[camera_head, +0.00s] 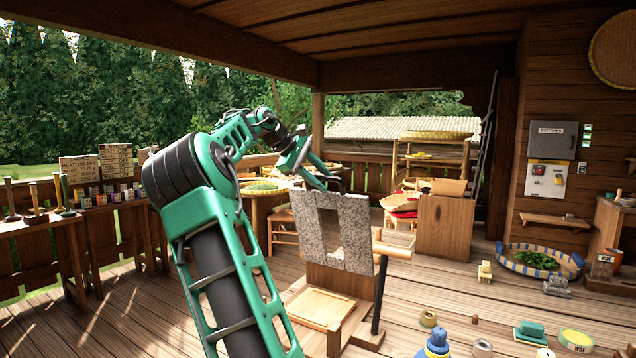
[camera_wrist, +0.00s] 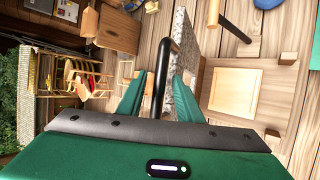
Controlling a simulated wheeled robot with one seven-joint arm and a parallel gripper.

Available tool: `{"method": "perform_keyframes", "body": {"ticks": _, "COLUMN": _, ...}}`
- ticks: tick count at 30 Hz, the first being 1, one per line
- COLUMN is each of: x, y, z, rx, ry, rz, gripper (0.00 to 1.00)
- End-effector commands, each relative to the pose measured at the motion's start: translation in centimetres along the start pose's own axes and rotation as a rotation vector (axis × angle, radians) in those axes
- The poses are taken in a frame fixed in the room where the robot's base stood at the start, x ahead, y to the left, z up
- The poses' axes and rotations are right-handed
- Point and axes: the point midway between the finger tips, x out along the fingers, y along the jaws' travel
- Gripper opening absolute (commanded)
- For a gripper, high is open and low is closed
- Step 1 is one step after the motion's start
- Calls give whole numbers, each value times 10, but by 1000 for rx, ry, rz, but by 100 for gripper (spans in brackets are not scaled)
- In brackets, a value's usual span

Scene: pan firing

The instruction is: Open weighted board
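The weighted board (camera_head: 352,235) stands upright on a low wooden base (camera_head: 320,307), with grey speckled slabs on its face. In the wrist view its speckled slab (camera_wrist: 184,50) runs beside the base's pale panel (camera_wrist: 235,91). A bent black handle (camera_wrist: 160,85) sticks out at the board's upper edge. My gripper (camera_wrist: 158,95) has its green fingers apart, one on each side of the handle. The handle lies between them, and a gap shows on its left side. Whether either finger touches it is unclear. In the head view my gripper (camera_head: 318,178) is at the board's top.
A wooden bar (camera_head: 392,251) and a dark upright rod (camera_head: 380,295) stand at the board's right. A blue-striped basket (camera_head: 540,261) is farther back.

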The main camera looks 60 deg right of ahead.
Motion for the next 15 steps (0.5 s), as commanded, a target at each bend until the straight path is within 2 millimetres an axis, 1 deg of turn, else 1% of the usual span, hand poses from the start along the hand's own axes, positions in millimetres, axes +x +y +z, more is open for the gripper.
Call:
{"method": "perform_keyframes", "body": {"ticks": 5, "x": -25, "y": 0, "z": -2, "rx": -3, "ry": 2, "rz": 5, "gripper": 33}}
{"method": "perform_keyframes", "body": {"ticks": 12, "x": -70, "y": 0, "z": -3, "rx": -2, "ry": 0, "rz": 4, "gripper": 33}}
{"method": "perform_keyframes", "body": {"ticks": 15, "x": -85, "y": 0, "z": -2, "rx": -1, "ry": 0, "rz": 4, "gripper": 33}}
